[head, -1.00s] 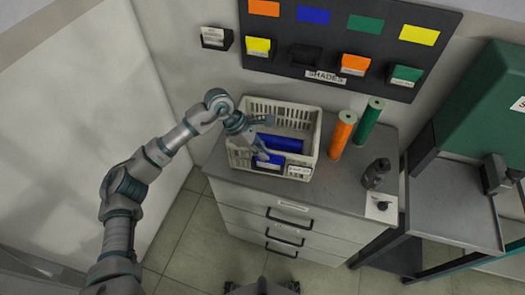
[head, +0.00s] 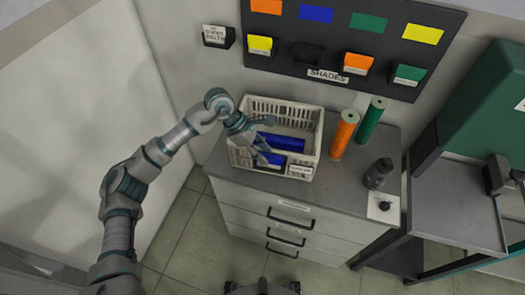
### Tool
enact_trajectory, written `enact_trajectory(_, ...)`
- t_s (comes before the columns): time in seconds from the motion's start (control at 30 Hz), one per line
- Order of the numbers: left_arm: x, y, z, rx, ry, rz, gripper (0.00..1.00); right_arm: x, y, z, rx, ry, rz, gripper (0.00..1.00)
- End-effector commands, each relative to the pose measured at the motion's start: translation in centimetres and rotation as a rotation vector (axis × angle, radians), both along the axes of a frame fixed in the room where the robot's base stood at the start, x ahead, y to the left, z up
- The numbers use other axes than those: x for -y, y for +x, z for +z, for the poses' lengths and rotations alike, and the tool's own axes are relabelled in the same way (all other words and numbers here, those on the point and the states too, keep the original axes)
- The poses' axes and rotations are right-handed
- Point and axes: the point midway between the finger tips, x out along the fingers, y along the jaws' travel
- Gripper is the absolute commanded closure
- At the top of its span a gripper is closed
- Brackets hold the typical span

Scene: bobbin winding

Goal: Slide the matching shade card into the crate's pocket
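The cream crate (head: 316,140) stands on the grey cabinet top with a blue cylinder (head: 284,142) lying inside. A blue shade card (head: 270,159) is upright at the dark pocket (head: 268,168) on the crate's front wall, its lower part hidden by the pocket. My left gripper (head: 268,136) is over the crate's front left, just above the card. Its fingers look spread, one over the crate's inside and one close to the card; whether that one touches is unclear. My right gripper is not in view.
An orange cylinder (head: 344,134) and a green cylinder (head: 370,120) stand right of the crate. The shades board (head: 335,52) on the wall holds yellow, orange and green cards; one holder (head: 307,54) is empty.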

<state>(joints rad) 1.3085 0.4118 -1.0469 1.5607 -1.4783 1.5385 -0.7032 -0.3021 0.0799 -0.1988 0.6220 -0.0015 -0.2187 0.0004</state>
Motion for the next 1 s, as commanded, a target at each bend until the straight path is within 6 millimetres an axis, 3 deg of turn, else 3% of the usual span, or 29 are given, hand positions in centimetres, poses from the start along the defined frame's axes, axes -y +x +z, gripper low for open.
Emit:
enact_trajectory(0.23,-0.9,0.3,1.5,0.002,0.000,0.001,0.65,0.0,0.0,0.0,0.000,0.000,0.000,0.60)
enact_trajectory(0.7,-5.7,1.5,9.2,0.001,0.000,0.003,0.65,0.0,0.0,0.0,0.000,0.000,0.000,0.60)
enact_trajectory(1.0,-6.3,1.5,10.0,-0.001,0.000,0.000,0.65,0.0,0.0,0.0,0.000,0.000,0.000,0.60)
